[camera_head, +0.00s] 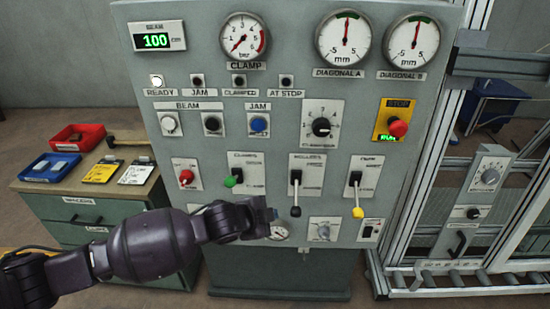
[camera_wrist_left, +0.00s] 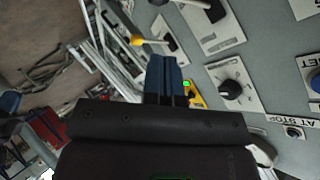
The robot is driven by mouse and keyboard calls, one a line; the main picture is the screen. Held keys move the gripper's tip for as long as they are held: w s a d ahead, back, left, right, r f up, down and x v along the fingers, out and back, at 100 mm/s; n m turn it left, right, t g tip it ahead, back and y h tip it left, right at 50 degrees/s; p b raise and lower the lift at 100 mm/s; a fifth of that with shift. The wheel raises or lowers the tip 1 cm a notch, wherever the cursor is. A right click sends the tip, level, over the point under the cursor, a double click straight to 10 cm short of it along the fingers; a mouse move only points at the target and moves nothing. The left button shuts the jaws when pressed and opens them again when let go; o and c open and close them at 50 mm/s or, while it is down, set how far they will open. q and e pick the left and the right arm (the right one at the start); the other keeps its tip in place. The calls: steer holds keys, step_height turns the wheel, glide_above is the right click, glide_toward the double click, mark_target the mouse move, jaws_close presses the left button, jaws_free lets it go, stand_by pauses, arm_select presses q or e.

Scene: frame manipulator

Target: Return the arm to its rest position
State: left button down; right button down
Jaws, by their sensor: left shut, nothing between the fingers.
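My left arm (camera_head: 150,245) comes in from the lower left, and its left gripper (camera_head: 270,215) is in front of the lower part of the grey control panel (camera_head: 285,85). In the left wrist view the two blue fingers (camera_wrist_left: 165,72) are together with nothing between them. The gripper partly hides a small round gauge (camera_head: 279,233) low on the panel. I cannot tell whether the gripper touches the panel. My right gripper is in neither view.
Levers with green (camera_head: 230,181), black (camera_head: 295,211) and yellow (camera_head: 358,212) ends stick out above and right of the gripper. A red stop button (camera_head: 397,128) is higher up. A green cabinet (camera_head: 95,215) with trays stands left; a metal frame with rollers (camera_head: 470,278) stands right.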

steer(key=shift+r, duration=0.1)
arm_select(q)
step_height(320, 180, up, 8)
steer(key=d+n+t+h, duration=0.2)
steer(key=t+h, duration=0.1)
steer(key=s+a+f+n+t+y+b, duration=0.1)
steer(key=s+a+f+n+t+y, duration=0.2)
steer(key=a+f+n, duration=0.45)
steer(key=s+a+f+n+y, duration=0.3)
steer(key=s+a+f+n, duration=0.15)
steer(key=a, duration=0.55)
steer(key=s+a+f+n+g+y, duration=0.1)
steer(key=s+a+f, duration=0.2)
steer(key=s, duration=0.3)
steer(key=s+a+f+n+g+y, duration=0.1)
steer(key=s+a+f, duration=0.1)
steer(key=s+f, duration=0.3)
steer(key=s+a+f+n+g+y+b, duration=0.1)
steer(key=s+a+f+y, duration=0.1)
steer(key=s, duration=0.5)
step_height(320, 180, down, 2)
steer(key=shift+a+f, duration=0.15)
steer(key=shift+a, duration=0.65)
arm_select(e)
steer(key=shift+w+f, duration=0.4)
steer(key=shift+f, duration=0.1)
